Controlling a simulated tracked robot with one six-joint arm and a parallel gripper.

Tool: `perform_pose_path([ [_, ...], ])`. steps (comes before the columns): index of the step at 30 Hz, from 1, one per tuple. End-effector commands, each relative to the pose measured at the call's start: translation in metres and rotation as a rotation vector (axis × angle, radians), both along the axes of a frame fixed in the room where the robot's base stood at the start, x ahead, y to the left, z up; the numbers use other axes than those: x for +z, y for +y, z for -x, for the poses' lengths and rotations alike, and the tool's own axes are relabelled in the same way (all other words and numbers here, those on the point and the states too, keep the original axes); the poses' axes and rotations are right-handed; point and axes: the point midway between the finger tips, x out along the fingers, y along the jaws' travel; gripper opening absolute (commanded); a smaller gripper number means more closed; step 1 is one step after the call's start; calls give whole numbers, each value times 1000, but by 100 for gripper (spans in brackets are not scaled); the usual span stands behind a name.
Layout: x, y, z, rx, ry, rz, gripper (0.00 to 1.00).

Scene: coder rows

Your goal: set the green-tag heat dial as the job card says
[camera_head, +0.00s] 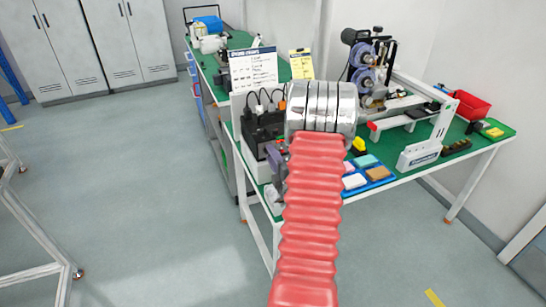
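My arm, in a red ribbed sleeve with a silver banded end, reaches up the middle of the view over the near edge of the green-topped bench (493,138). My gripper's fingers do not show; they are hidden beyond the silver end. Just left of that end stands a black and light-grey machine (264,128) with dark cables on top, partly covered by my arm. No heat dial or green tag can be made out. A white printed board (253,70) and a yellow card (301,64) stand behind the machine; their small text is unreadable, so I cannot tell which is the job card.
A blue tray (378,174) with coloured blocks lies right of my arm. A machine with reels (366,60), a white-framed stand (445,120) and a red bin (470,105) stand farther right. Grey cabinets (65,45) are at the back left.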

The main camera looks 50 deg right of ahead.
Motion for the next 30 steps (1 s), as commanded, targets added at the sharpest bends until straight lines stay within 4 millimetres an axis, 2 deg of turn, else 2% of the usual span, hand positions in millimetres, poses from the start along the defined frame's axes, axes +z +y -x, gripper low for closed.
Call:
perform_pose_path([
  [6, 0, 0, 0, 1, 0, 0, 29],
  [18, -1, 1, 0, 1, 2, -1, 1],
  [19, -1, -8, 1, -2, 1, 0, 0],
  [30, -2, 1, 0, 1, -20, -43, 0],
])
